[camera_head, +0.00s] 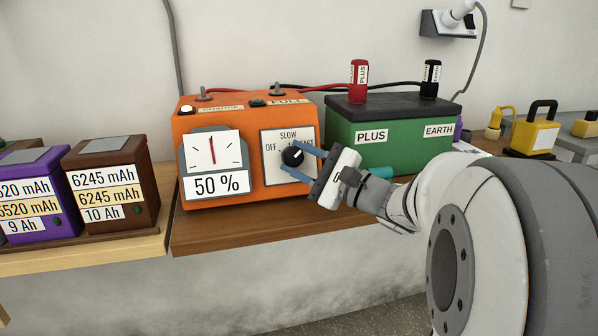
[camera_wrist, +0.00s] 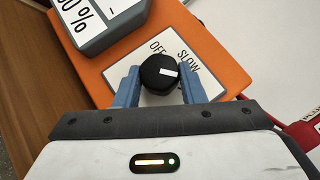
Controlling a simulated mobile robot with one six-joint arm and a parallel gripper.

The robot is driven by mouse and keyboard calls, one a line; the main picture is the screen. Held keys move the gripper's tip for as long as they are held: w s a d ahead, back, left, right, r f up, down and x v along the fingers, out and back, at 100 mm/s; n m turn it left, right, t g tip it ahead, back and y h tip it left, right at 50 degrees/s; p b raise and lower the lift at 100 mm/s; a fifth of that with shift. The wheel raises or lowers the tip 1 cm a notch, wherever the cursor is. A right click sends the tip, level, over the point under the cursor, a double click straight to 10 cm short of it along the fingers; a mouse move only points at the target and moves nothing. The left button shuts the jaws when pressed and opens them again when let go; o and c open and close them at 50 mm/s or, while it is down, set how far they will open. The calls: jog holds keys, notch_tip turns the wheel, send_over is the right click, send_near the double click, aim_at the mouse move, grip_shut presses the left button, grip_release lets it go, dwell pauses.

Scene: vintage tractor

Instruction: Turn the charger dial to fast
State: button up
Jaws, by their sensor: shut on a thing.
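The charger (camera_head: 250,110) is an orange box with a 50 % display and a white dial panel. The charger dial (camera_head: 292,156) is a black round knob with a white pointer mark, also in the wrist view (camera_wrist: 158,80). Its mark points up and right, between SLOW and the right-hand label, which my finger partly hides in the head view. OFF is at the left. My gripper (camera_head: 299,158) reaches in from the right with its blue fingers on both sides of the knob, shut on it. The wrist view shows one finger on each side (camera_wrist: 160,86).
A green battery (camera_head: 385,145) marked PLUS and EARTH stands right of the charger, with red and black clamps on top. Brown (camera_head: 110,182) and purple (camera_head: 35,200) batteries stand at the left. Cables run behind. The wooden bench (camera_head: 225,232) is clear in front of the charger.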

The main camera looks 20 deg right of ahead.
jog(key=shift+a+f+m+t+h+b, duration=0.15)
jog(key=shift+m+t+h+b, duration=0.15)
jog(key=shift+m+t+b, duration=0.5)
jog(key=shift+m+t, duration=0.3)
jog(key=shift+m, duration=0.2)
jog(key=o, duration=1)
jog(key=shift+p+v, duration=0.75)
jog(key=shift+v, duration=3.2)
